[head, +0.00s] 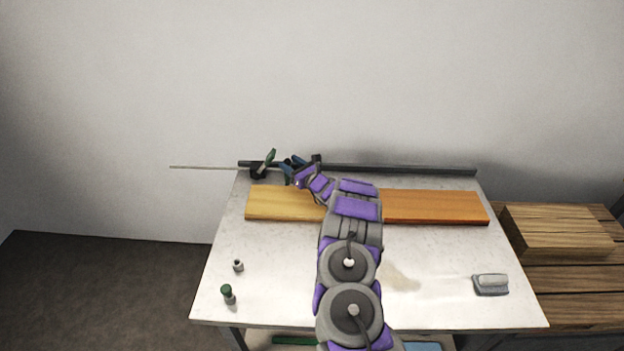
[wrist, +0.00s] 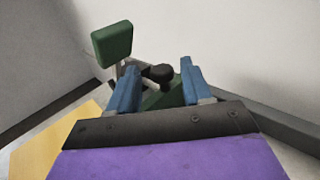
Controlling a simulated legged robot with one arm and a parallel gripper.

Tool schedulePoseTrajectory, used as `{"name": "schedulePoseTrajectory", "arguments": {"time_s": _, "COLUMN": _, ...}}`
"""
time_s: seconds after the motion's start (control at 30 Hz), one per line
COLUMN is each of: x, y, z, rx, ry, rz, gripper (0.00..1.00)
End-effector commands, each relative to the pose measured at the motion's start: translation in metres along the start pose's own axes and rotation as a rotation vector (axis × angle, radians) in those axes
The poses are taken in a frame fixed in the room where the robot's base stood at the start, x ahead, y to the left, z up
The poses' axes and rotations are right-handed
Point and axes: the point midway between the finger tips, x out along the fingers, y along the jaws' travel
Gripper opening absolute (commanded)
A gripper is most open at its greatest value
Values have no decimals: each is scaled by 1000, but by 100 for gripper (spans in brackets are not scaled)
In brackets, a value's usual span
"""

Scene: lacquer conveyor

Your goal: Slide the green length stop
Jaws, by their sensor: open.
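The green length stop (head: 269,159) sits near the left end of the dark rail (head: 420,171) at the back of the table. In the wrist view its green plate (wrist: 112,45) stands up at the left, outside my left finger. A black knob and a green part of the stop (wrist: 162,99) show between my two blue fingers. My gripper (head: 292,165) is just right of the stop in the head view. It is open (wrist: 158,70), with gaps visible beside the knob. Whether a finger touches the stop is unclear.
A wooden board (head: 440,206) lies in front of the rail, partly hidden by my arm. A thin rod (head: 200,167) extends left past the table. Two small bottles (head: 228,294) (head: 238,266) stand front left. A grey block (head: 491,284) lies front right. Stacked wood (head: 555,232) is beyond the table's right edge.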

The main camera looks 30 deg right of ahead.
Motion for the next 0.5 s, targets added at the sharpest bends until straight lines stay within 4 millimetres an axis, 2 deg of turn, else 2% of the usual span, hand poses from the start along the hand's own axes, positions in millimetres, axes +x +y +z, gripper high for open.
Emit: {"name": "schedulePoseTrajectory", "arguments": {"time_s": 0.5, "x": -110, "y": -2, "z": 2, "rx": 1, "ry": 0, "rz": -4, "gripper": 49}}
